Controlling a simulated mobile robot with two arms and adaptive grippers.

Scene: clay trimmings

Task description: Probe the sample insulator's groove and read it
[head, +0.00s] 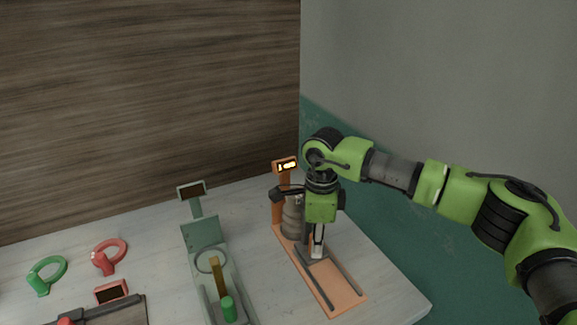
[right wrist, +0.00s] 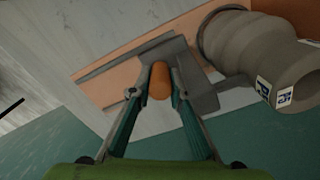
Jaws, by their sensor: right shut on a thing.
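The beige-grey ribbed insulator (head: 291,218) stands at the far end of an orange gauge (head: 341,291). In the right wrist view the insulator (right wrist: 270,62) bears small white labels with dark marks. My right gripper (head: 318,254) points down over the gauge's grey slide (right wrist: 203,93). In the right wrist view its fingers (right wrist: 160,84) are shut on the slide's orange knob (right wrist: 160,79). A grey tip of the slide reaches the insulator's side; I cannot tell how deep it sits. The gauge's display (head: 286,165) is lit, its reading too small to read. My left gripper is out of view.
A green gauge (head: 200,233) with a dark display and a green knob (head: 228,309) stands left of the orange one. The table's right edge is close to the orange gauge.

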